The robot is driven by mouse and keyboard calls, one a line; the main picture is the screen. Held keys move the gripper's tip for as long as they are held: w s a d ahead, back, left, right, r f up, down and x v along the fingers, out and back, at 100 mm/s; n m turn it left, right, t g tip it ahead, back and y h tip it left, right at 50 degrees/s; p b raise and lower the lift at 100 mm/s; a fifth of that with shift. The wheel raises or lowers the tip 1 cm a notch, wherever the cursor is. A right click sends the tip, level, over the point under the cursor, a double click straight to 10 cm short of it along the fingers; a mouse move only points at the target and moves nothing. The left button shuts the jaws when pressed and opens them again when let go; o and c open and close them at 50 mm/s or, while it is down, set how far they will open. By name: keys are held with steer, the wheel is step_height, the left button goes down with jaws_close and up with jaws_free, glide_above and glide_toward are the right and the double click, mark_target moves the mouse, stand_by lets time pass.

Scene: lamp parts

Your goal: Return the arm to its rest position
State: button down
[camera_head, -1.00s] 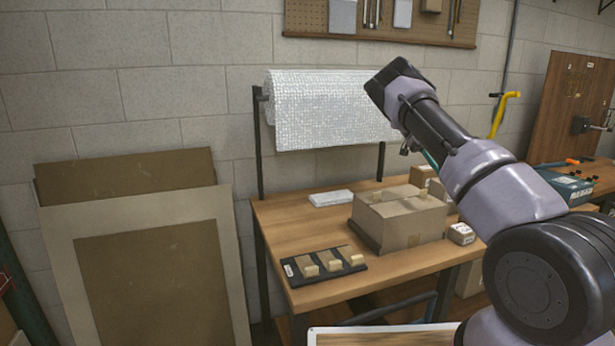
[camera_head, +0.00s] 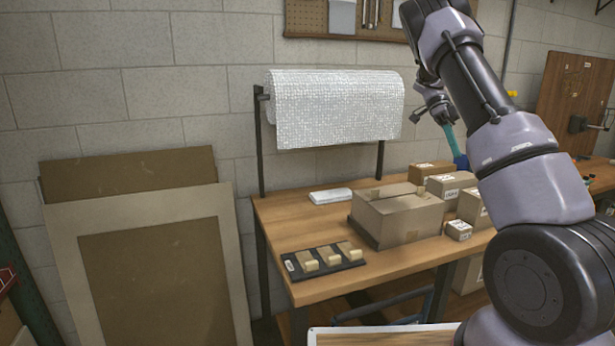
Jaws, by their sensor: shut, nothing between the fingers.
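My arm rises at the right, with its elbow raised near the top edge. My gripper (camera_head: 436,108) hangs small and dark behind the upper arm link, pointing down beside the right end of the bubble-wrap roll. It is shut and appears empty; its fingers are partly hidden and hard to make out. A teal and blue piece (camera_head: 449,136) shows just below it; I cannot tell whether it belongs to the gripper. The gripper appears above the boxes at the back of the workbench (camera_head: 290,215), apart from them.
A black tray (camera_head: 322,261) with several small blocks lies at the front left. The bubble-wrap roll (camera_head: 335,108) hangs behind. Framed boards (camera_head: 150,280) lean on the wall.

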steer(key=s+a+r+n+t+y, duration=0.2)
steer(key=s+a+r+n+t, duration=0.15)
steer(key=s+r+n, duration=0.2)
steer(key=s+a+r+n+t+y, duration=0.1)
steer(key=s+a+r+n+t, duration=0.3)
steer(key=s+n, duration=0.3)
steer(key=s+a+r+n+t, duration=0.1)
steer(key=s+a+n+t, duration=0.3)
steer(key=s, duration=0.3)
steer(key=s+a+r+n+t, duration=0.2)
steer(key=s+a+n+t, duration=0.2)
steer(key=s+n, duration=0.1)
steer(key=shift+s+a+r+n+y, duration=0.3)
steer(key=shift+s+n+y, duration=0.1)
steer(key=shift+s, duration=0.45)
